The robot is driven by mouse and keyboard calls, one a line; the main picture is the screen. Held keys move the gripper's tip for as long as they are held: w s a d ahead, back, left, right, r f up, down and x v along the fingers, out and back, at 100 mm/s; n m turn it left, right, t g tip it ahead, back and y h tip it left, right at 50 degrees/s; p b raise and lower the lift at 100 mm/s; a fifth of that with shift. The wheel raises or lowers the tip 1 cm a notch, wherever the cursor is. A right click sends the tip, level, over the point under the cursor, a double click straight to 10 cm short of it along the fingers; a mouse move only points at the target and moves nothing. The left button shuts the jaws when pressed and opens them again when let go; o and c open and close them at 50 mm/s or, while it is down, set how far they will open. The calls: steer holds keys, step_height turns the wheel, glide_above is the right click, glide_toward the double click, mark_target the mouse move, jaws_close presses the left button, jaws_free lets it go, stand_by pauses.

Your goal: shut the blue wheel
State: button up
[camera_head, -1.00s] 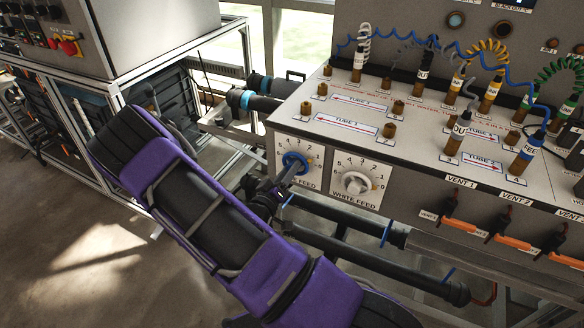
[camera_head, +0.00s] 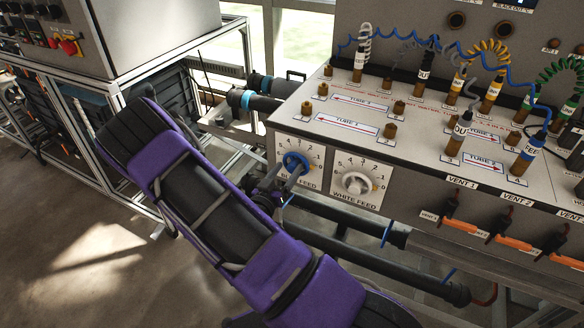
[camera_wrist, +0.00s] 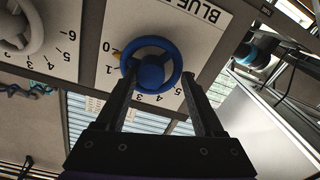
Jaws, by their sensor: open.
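The blue wheel (camera_head: 296,162) is a round handwheel on a white dial plate marked "FEED" on the front of the grey console. In the wrist view the blue wheel (camera_wrist: 150,68) shows close up, with a hub, a ring rim and numbers around it. A yellow mark (camera_wrist: 117,54) sits by the 0. My gripper (camera_wrist: 160,74) is open, with one dark finger at each side of the wheel's lower part. I cannot tell whether the fingers touch the rim. In the head view my gripper (camera_head: 283,172) reaches the wheel from below, and the fingers partly cover the dial plate.
A white wheel (camera_head: 355,184) with its own dial is just right of the blue one. Dark pipes (camera_head: 345,238) run below the console. Orange-handled vent levers (camera_head: 467,226) are on the front at right. A metal frame (camera_head: 130,100) stands at left, with open floor before it.

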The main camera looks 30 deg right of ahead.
steer(key=shift+d, duration=0.9)
steer(key=v, duration=0.7)
